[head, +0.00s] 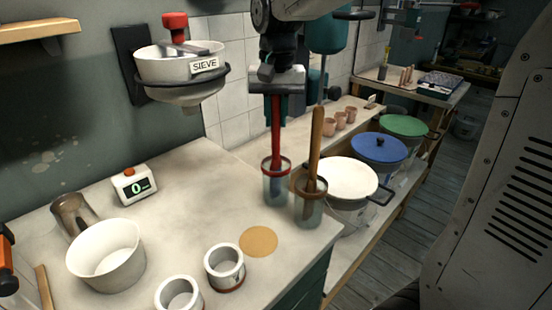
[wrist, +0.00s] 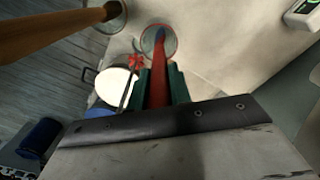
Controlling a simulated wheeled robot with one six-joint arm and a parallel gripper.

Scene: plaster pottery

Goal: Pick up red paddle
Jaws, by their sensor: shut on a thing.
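The red paddle (head: 275,132) stands upright, its lower end inside a clear holder with a red rim (head: 276,187). My gripper (head: 276,117) is above the holder, shut on the upper part of the red handle. In the wrist view the red paddle (wrist: 158,85) lies between the two green fingers (wrist: 160,88) and runs down into the round holder (wrist: 158,40). The gripper hides the top end of the handle.
A wooden-handled paddle (head: 315,140) stands in a second holder (head: 309,207) close on the right. Lidded buckets, one with a white lid (head: 347,177), stand beyond it. A white bowl (head: 106,255) and two cups stand in front.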

